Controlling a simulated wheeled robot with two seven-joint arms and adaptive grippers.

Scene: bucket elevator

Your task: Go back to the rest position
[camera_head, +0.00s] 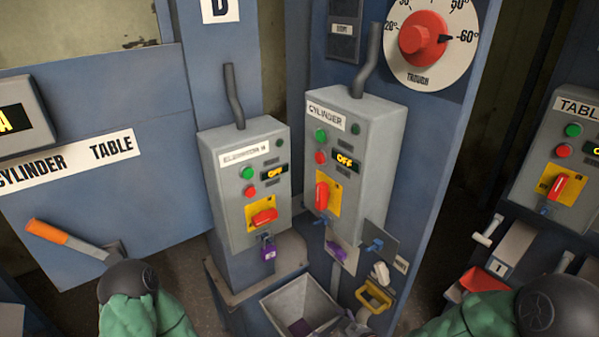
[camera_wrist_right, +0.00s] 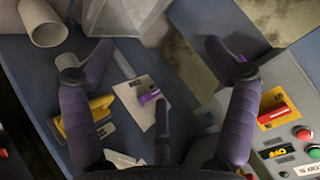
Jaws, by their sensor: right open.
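My right gripper (camera_wrist_right: 150,65) is open in the right wrist view, with its two purple-grey fingers spread and nothing held between them. Beyond them is a pale plate with a purple piece (camera_wrist_right: 148,97). In the head view my right forearm (camera_head: 470,318) comes in at the bottom right. Its gripper is at most partly visible at the bottom edge. My left arm (camera_head: 150,312) shows at the bottom left, with its green sleeve and black joint. The left gripper is not visible.
Two grey control boxes, ELEVATOR (camera_head: 212,185) and CYLINDER (camera_head: 385,130), stand ahead with red handles. A purple padlock (camera_head: 268,252) hangs under the left one. A grey bin (camera_head: 285,300) is below. An orange-handled lever (camera_head: 60,238) projects at left; the TABLE box (camera_head: 540,150) is at right.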

